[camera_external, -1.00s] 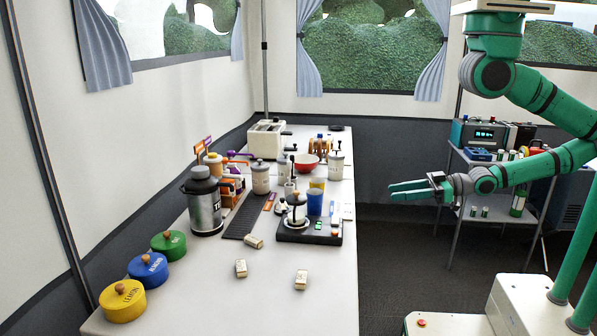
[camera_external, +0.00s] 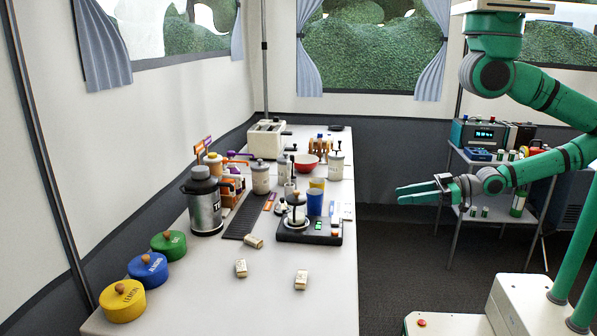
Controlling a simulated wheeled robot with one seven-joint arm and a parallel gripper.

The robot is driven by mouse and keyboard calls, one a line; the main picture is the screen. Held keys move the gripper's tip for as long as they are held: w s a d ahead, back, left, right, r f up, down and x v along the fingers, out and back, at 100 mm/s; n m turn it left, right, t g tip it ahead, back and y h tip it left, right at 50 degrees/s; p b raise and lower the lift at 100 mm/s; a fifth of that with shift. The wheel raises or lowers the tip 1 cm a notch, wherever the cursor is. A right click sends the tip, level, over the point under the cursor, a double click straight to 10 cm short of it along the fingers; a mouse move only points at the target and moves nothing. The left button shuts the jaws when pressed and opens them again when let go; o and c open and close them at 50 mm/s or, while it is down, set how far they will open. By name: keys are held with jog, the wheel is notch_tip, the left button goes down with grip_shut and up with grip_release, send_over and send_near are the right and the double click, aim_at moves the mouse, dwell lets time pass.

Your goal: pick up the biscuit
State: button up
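Three small cream-coloured blocks lie apart on the near half of the long white table: one at the back (camera_external: 253,241), one at the left (camera_external: 240,268) and one at the right (camera_external: 300,279). They bear small dark marks. I cannot tell which of them, if any, is the biscuit. My gripper (camera_external: 402,194) is off the table's right side, above the floor, with its green fingers pointing left. The fingers look parted, with nothing between them. It is well behind and to the right of the blocks and touches nothing.
Yellow (camera_external: 122,302), blue (camera_external: 148,270) and green (camera_external: 168,245) lidded tins line the left edge. A steel flask (camera_external: 203,205), a dark tray (camera_external: 310,235) with a glass press, and a red bowl (camera_external: 306,163) stand farther back. The table's near right is clear.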

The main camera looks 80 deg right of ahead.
dwell(0.4)
jog(key=o, duration=0.7)
jog(key=shift+o, duration=0.2)
